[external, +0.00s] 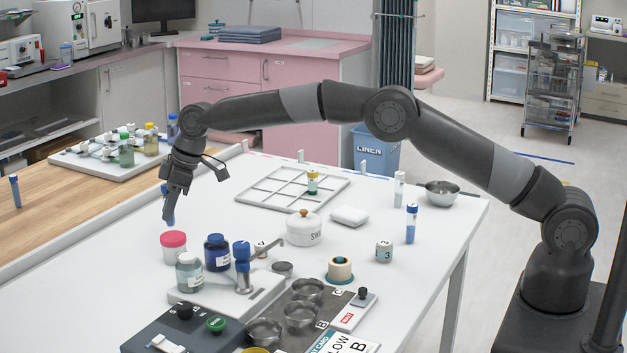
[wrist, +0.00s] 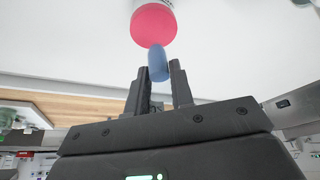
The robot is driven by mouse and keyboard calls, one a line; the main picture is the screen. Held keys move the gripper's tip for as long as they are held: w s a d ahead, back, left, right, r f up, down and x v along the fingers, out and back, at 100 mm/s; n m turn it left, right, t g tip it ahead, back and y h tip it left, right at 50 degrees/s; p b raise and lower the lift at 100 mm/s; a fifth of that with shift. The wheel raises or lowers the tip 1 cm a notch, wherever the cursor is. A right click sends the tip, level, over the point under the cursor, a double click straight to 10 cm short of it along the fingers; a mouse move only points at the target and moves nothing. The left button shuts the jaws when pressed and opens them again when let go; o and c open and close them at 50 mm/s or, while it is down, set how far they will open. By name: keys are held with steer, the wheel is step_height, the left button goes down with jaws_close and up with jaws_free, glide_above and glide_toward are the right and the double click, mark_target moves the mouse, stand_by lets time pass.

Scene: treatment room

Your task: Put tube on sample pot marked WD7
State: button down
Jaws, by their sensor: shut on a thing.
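My gripper (external: 169,190) is shut on a blue tube (external: 170,213) and holds it pointing down above the white table at the left. In the wrist view the tube (wrist: 158,64) sticks out past the fingertips (wrist: 160,78), its end close to a pink-red lid (wrist: 153,24). A white pot with a pink-red lid (external: 173,241) stands just below the tube. I cannot read the mark WD7 on any pot. I cannot tell whether the tube touches the lid.
A white lidded pot (external: 303,229), a tape roll (external: 340,270) and several metal bowls (external: 301,314) stand to the right. A blue-capped tube (external: 411,225) stands upright farther right. A divided tray (external: 270,204) lies behind. The table's left part is mostly clear.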

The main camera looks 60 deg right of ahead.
steer(key=shift+f, duration=1.15)
steer(key=shift+f, duration=0.2)
steer(key=c, duration=1.3)
jaws_free()
steer(key=shift+o, duration=0.2)
